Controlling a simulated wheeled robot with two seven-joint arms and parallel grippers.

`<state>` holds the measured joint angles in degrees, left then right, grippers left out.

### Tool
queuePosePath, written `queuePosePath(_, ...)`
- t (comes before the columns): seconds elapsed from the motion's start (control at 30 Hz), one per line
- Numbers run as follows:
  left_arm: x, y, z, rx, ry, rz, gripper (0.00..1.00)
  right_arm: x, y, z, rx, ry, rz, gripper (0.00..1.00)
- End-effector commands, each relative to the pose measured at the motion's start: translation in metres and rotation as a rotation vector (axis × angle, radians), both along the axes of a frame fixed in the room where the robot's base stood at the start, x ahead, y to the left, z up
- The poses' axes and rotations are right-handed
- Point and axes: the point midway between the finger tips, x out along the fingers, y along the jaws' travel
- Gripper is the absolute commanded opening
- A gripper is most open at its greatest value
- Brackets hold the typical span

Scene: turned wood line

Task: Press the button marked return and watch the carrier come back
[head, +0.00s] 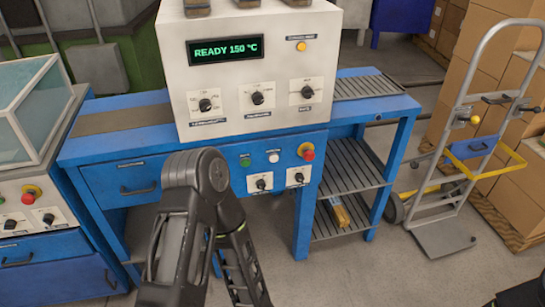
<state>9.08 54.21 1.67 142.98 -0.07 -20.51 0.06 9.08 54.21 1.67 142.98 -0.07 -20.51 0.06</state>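The blue workbench (105,147) carries a white control box (250,60) whose display (225,49) reads READY 150 °C. No carrier can be made out; the box hides the middle of the bench top. One of my dark arms rises in front of the bench, its bent joint left of the green button. I see no gripper fingertips.
A glass-covered machine (40,110) stands at the left. A slatted top (367,86) and shelves are at the bench's right, with a yellowish item (340,212) on the lower shelf. A hand truck (460,150) and stacked cartons (480,50) stand right, beyond clear floor.

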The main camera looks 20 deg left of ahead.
Motion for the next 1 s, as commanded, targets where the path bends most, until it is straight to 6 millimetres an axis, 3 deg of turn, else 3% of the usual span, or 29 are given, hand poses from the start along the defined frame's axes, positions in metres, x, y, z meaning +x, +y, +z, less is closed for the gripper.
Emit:
queuePosePath(0.4,0.0,0.0,0.0,0.0,0.0,0.0,0.53,0.0,0.0,0.0,0.0,0.0,0.0,0.52)
queuePosePath(1.0,0.0,0.0,0.0,0.0,0.0,0.0,0.04,0.0,0.0,0.0,0.0,0.0,0.0,0.52)
